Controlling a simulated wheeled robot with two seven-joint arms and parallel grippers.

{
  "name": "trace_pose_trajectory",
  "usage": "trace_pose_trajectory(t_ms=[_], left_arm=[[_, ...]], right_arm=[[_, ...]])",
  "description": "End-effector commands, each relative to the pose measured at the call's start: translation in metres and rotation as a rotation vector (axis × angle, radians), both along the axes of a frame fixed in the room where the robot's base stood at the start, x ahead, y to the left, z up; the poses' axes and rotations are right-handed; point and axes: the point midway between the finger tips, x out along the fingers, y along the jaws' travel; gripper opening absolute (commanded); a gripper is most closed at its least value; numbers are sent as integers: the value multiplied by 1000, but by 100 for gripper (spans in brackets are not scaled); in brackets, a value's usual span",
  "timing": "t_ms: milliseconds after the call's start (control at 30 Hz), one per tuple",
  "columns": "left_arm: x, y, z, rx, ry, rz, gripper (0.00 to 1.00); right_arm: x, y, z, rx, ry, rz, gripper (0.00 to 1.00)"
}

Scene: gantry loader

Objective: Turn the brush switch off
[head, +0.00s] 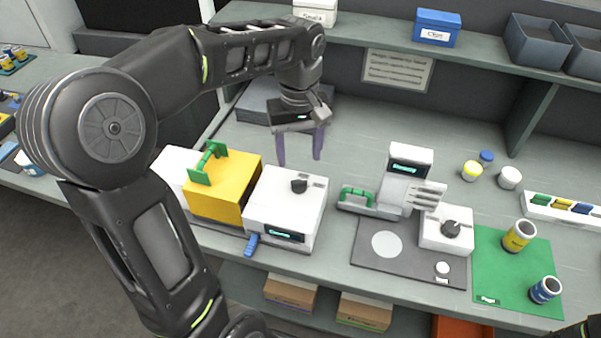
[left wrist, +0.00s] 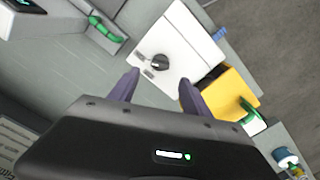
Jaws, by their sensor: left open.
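A white box (head: 275,213) with a black rotary knob (head: 299,186) on its top and a lit display on its front stands on the bench. In the left wrist view the same knob (left wrist: 160,62) sits on the white box top (left wrist: 185,45). A second black knob (head: 450,229) is on a smaller white box (head: 433,241) to the right. No readable label shows which knob is the brush switch. My left gripper (head: 300,160) is open and empty, above and behind the first knob, apart from it. In the left wrist view the gripper (left wrist: 160,80) has its fingertips near the knob.
A yellow box (head: 228,201) with a green handle stands left of the white box. A blue tab (head: 252,243) juts out at its front. A machine with a green handle (head: 356,196) stands to the right. A green mat (head: 510,266) holds two cans. The bench behind is mostly clear.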

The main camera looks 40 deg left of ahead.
Motion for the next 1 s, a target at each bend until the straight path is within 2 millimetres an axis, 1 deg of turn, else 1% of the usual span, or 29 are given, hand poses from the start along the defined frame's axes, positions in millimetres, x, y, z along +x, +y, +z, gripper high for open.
trace_pose_trajectory(t_ms=[167,400,533,667,900,1000], left_arm=[[-1,0,-16,0,4,0,56],[-1,0,-53,-2,4,1,56],[-1,0,-69,0,3,0,56],[-1,0,-76,0,1,0,56],[0,0,-76,0,0,0,56],[0,0,-76,0,0,0,48]], right_arm=[[0,0,3,-1,0,0,36],[-1,0,8,-2,3,-1,36],[-1,-1,10,-3,3,-1,36],[-1,-1,10,-3,4,-2,36],[-1,-1,10,-3,4,-1,36],[-1,-1,10,-3,4,-1,36]])
